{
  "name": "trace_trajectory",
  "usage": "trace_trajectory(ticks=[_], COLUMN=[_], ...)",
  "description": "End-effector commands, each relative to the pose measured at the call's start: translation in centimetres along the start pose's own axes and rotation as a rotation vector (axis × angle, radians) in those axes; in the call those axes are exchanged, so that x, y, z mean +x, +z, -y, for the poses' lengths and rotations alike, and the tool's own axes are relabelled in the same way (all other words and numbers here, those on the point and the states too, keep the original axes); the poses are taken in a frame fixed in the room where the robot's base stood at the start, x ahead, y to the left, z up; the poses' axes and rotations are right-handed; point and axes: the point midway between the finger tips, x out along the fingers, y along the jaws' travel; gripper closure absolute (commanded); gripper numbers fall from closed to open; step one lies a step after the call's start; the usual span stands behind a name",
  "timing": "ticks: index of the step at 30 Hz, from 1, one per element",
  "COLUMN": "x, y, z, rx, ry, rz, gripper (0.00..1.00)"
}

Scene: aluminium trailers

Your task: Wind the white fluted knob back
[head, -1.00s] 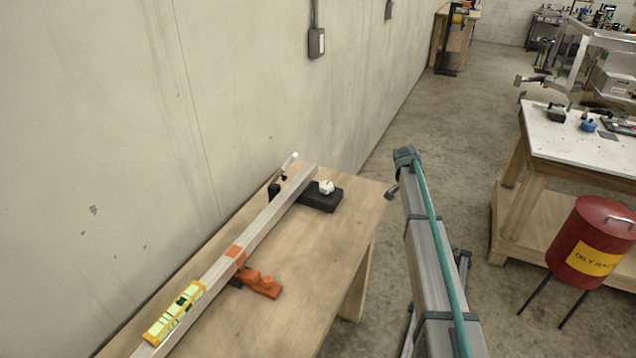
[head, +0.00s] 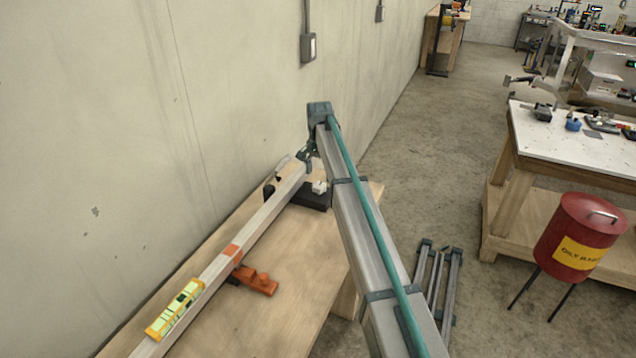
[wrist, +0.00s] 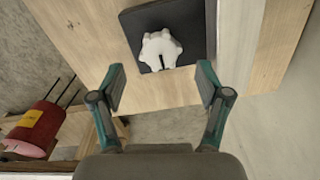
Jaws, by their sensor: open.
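The white fluted knob (wrist: 161,50) sits on a dark square base (wrist: 196,22) on the wooden bench, with a dark slot showing in its near side. In the head view the knob (head: 319,187) is partly hidden by my arm, at the far end of the bench. My gripper (wrist: 160,88) is open and empty. In the wrist view its two fingertips are apart, either side of and below the knob, not touching it. In the head view my gripper (head: 306,160) hangs at the end of my arm, close to the knob.
A red oily-rags can (head: 580,238) stands at right on the floor.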

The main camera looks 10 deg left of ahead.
Motion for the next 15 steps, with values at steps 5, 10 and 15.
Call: trace_trajectory(ticks=[5, 10, 15], x=[2.7, 4.4, 5.0], y=[0.0, 0.0, 0.0], z=[-0.1, 0.0, 0.0], rx=[0.001, 0.001, 0.001], ry=[0.001, 0.001, 0.0], rz=[0.0, 0.0, -0.001], gripper=[0.24, 0.24, 0.24])
